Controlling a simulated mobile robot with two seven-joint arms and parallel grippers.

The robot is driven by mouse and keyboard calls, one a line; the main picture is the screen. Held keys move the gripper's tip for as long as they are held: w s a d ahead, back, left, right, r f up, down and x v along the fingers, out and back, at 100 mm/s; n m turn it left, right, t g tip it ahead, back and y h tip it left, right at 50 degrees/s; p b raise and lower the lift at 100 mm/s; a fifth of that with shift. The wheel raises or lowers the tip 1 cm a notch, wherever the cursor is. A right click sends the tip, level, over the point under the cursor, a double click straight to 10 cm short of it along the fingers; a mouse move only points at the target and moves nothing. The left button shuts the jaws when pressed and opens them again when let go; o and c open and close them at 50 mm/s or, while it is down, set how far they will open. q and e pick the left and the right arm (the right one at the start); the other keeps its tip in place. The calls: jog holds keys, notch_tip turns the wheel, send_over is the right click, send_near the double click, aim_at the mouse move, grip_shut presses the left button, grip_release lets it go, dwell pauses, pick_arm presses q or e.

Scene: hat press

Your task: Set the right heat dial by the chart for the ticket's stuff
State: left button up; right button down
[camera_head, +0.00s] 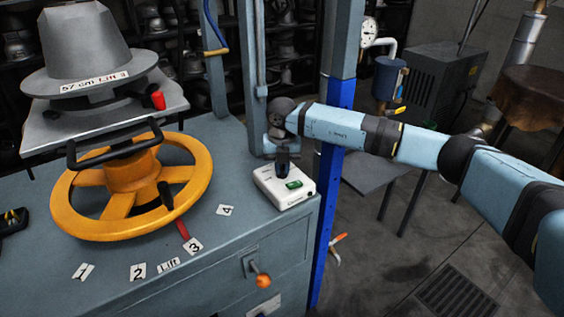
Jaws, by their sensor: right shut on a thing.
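A white control box (293,199) with a small green display sits at the right end of the grey bench top. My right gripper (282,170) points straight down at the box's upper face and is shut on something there. The gripper's fingers hide the held part, so the dial itself and its setting cannot be read. The box's fine print is too small to read. I cannot make out a heat chart or a stuff ticket. My left gripper is not in view.
A yellow handwheel (190,204) stands on the bench (235,243), below a grey hat form (88,55) labelled "57 cm Lift 3". Numbered cards lie around the wheel, including 3 (193,246). A blue post (331,190) stands close right of the box. An orange-knobbed lever (263,280) juts from the front.

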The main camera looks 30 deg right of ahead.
aim_at(282, 167)
jog(key=shift+r+m+p, duration=0.1)
jog(key=shift+m+p, duration=0.25)
jog(key=shift+m, duration=0.45)
jog(key=c, duration=1.2)
grip_release()
jog(key=shift+o, duration=0.2)
notch_tip(282, 167, up, 14)
jog(key=shift+p, duration=0.45)
